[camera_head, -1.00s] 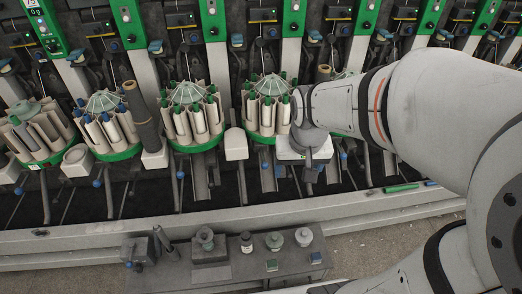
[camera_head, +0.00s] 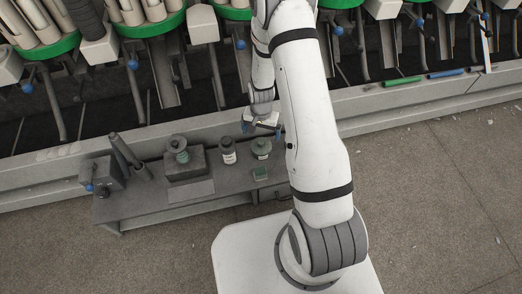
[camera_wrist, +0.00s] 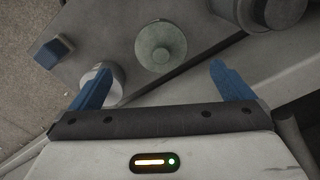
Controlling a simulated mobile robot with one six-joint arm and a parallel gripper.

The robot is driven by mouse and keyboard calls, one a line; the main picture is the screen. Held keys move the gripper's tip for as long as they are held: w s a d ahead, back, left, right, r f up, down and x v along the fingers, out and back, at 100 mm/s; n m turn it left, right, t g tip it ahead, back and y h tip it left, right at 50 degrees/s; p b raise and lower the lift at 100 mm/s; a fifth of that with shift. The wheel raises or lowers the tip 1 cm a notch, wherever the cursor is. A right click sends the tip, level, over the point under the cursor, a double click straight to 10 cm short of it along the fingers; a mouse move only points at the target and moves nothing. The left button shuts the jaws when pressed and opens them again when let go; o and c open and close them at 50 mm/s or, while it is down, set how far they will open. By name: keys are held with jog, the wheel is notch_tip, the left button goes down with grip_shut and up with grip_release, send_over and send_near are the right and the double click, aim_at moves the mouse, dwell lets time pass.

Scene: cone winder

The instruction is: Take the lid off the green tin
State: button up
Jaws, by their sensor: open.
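The green tin (camera_head: 261,147) stands on the grey bench, its lid seated on top. In the wrist view the lid (camera_wrist: 155,38) is a round grey-green disc with a small knob in its middle. My gripper (camera_head: 262,127) is open and empty, with blue fingers, above the back of the bench near the tin. In the wrist view, the tin lies ahead of the gap between my fingertips (camera_wrist: 158,75), and neither finger touches it. The left finger partly covers a pale round container (camera_wrist: 112,86) beside the tin.
A blue box (camera_wrist: 53,50) is near the pale container. The machine's ledge (camera_head: 400,100) runs behind; open floor lies right.

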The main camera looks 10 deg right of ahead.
aim_at(261, 142)
jog(key=f+b, duration=0.1)
jog(key=f, duration=0.1)
jog(key=f+b, duration=0.1)
jog(key=f, duration=0.2)
jog(key=f+b, duration=0.1)
jog(key=f, duration=0.2)
jog(key=shift+w+f+b, duration=0.1)
jog(key=shift+w+b, duration=0.2)
jog(key=shift+b, duration=0.05)
jog(key=c, duration=1)
